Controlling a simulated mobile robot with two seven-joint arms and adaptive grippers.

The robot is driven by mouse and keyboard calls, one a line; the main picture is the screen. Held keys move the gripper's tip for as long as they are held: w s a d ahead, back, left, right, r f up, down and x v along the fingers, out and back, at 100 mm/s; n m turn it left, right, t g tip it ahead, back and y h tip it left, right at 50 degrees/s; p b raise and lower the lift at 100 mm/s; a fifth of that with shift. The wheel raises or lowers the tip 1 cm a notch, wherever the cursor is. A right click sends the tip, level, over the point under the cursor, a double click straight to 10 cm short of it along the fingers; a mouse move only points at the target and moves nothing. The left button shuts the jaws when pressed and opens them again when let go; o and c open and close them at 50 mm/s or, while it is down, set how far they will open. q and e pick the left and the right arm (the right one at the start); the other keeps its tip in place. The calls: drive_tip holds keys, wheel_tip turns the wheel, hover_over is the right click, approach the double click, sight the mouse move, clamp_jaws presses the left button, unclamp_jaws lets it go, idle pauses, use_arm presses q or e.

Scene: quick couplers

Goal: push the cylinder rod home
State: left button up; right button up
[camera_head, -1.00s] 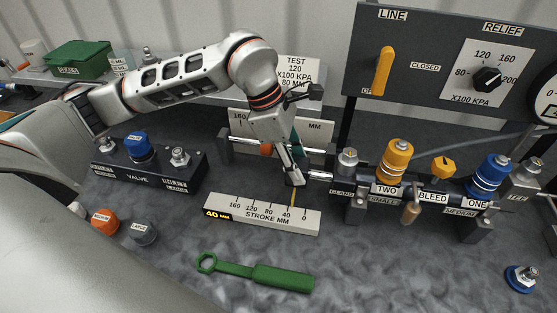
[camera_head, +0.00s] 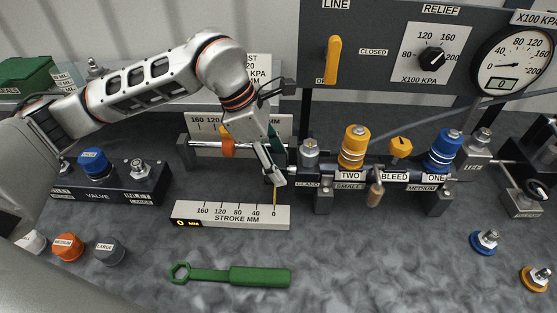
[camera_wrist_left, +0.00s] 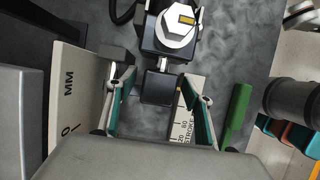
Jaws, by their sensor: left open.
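The cylinder (camera_head: 408,177) lies across the bench in the head view, with ports tagged TWO, BLEED and ONE and a gland block (camera_head: 309,160) at its left end. My left gripper (camera_head: 275,178) is open beside the gland, its fingers pointing down. In the wrist view its fingers (camera_wrist_left: 157,82) stand either side of a dark block (camera_wrist_left: 160,90), the rod's end, close against the gland block with its hex nut (camera_wrist_left: 175,32). The rod is mostly hidden in the head view. The stroke scale (camera_head: 230,215) reads 0 mm, its yellow pointer (camera_head: 275,198) near 0.
A green spanner (camera_head: 235,275) lies in front of the scale. The valve block (camera_head: 115,185) is at the left, with loose caps (camera_head: 67,246) before it. The gauge panel (camera_head: 375,62) stands behind the cylinder.

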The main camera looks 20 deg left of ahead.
use_arm(q)
drive_tip(key=v, duration=1.2)
drive_tip(key=shift+d, duration=0.15)
